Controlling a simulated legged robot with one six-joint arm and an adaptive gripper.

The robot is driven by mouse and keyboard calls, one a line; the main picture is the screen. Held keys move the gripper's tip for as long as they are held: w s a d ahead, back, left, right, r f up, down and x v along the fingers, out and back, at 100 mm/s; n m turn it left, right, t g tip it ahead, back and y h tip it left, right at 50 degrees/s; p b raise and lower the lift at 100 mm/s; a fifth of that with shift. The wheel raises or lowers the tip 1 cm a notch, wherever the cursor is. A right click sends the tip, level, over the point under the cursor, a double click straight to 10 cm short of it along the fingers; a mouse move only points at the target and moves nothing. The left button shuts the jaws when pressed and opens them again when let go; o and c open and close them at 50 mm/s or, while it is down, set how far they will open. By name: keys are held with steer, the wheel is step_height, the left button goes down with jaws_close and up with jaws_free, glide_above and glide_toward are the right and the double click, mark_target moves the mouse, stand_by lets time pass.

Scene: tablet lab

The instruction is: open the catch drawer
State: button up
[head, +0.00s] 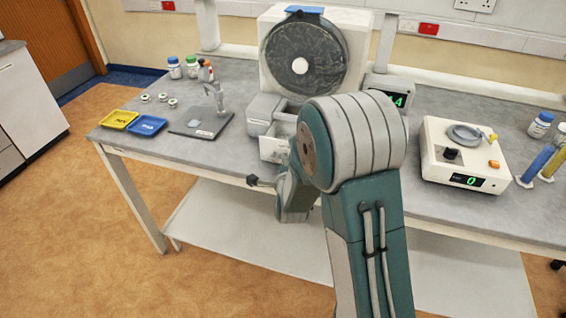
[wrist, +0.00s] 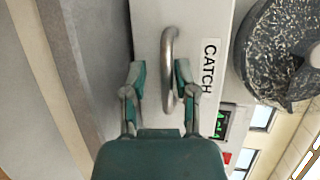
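The catch drawer is a pale box low on the front of the drum machine. In the head view its front (head: 273,150) stands out from the machine, with a hollow showing behind its top edge. In the wrist view the drawer front (wrist: 200,25) carries a CATCH label and a curved metal handle (wrist: 168,50). My gripper (wrist: 158,76) is open, with one finger on each side of the handle. The handle is close to the right finger; I cannot tell whether they touch. My arm hides part of the drawer and gripper in the head view.
The drum machine (head: 343,35) stands at the back of the bench (head: 190,143). A tablet counter or scale (head: 465,155) stands to the right. Yellow (head: 118,119) and blue (head: 147,125) trays lie at the left. Open floor (head: 90,220) lies in front.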

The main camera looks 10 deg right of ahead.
steer(key=shift+a+r, duration=0.2)
steer(key=d+v, duration=0.1)
steer(key=v, duration=0.6)
steer(key=shift+s+a, duration=0.15)
steer(key=shift+a, duration=0.35)
steer(key=shift+f, duration=0.1)
steer(key=s+r+n+g+y, duration=0.2)
steer(key=s+r+n+g, duration=0.2)
steer(key=s+r+n, duration=0.45)
steer(key=s+d+r+n+g, duration=0.1)
steer(key=s+r+n+g, duration=0.2)
steer(key=s+n, duration=0.3)
steer(key=s+d+r+n+g, duration=0.1)
steer(key=s+n, duration=0.5)
steer(key=s, duration=0.6)
step_height(320, 180, up, 2)
steer(key=shift+r+g, duration=0.1)
steer(key=shift+g, duration=0.8)
